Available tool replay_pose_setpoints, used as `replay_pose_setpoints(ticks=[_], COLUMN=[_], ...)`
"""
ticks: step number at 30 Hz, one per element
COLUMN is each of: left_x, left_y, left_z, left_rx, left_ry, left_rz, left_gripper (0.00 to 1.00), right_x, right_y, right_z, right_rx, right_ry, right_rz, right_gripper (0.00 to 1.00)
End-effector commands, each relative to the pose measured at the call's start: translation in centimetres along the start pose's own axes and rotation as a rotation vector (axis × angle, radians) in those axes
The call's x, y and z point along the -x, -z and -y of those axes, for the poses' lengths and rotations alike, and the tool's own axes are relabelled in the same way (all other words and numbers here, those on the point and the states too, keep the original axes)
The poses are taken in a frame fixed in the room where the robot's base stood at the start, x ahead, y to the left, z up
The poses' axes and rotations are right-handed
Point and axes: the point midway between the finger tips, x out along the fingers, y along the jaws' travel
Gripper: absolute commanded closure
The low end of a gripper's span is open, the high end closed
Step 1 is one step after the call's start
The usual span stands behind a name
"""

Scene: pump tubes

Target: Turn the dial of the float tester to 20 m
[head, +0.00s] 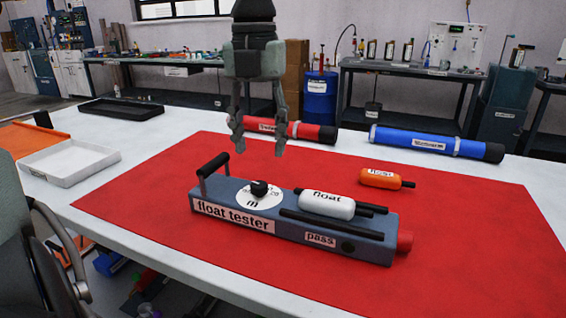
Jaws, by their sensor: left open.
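The float tester (290,225) is a long grey-blue box on the red mat, with a black handle at its left end and a red end piece at its right. Its black dial knob (259,187) sits on a white round scale (247,201) near the left end. A white float (327,204) lies on top of the tester, right of the dial. My left gripper (259,141) points down, open and empty, above and apart from the dial. My right gripper is not in view.
An orange float (380,179) lies on the red mat (465,235). A red tube (295,130) and a blue tube (420,142) lie along the back. A white tray (70,163) and a black tray (120,109) stand at left. The mat around the tester is mostly clear.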

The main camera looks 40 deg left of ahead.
Motion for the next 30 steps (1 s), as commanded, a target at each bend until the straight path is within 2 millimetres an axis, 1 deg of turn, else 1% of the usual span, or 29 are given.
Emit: replay_pose_setpoints(ticks=[2,4,9,12,15,19,26,27,30], left_x=[-0.5,-1.4,-4.2,-5.7,-6.7,-7.4,-7.5,-7.5,-7.5], left_y=[0.1,0.1,0.1,0.1,0.1,0.1,0.1,0.1,0.1], left_z=[-0.3,-0.3,-0.3,-0.3,-0.3,-0.3,-0.3,-0.3,-0.3], left_rx=[0.003,0.003,0.003,0.002,0.002,0.003,0.003,0.003,0.002], left_ry=[-0.018,-0.018,-0.016,-0.015,-0.015,-0.013,-0.013,-0.013,-0.013], left_rz=[0.000,-0.002,-0.004,-0.003,-0.001,-0.001,0.000,0.000,0.000], left_gripper=[0.52,0.52,0.52,0.52,0.52,0.52,0.52,0.55,0.67], right_x=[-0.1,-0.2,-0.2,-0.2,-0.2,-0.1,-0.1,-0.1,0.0], right_y=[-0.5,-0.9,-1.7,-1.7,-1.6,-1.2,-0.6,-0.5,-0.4], right_z=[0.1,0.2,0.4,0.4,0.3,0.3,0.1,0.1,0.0], right_rx=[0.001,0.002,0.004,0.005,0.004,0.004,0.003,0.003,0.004], right_ry=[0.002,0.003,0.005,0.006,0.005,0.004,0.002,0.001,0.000], right_rz=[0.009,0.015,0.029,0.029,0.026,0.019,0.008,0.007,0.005], right_gripper=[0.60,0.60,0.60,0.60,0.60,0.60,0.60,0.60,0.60])
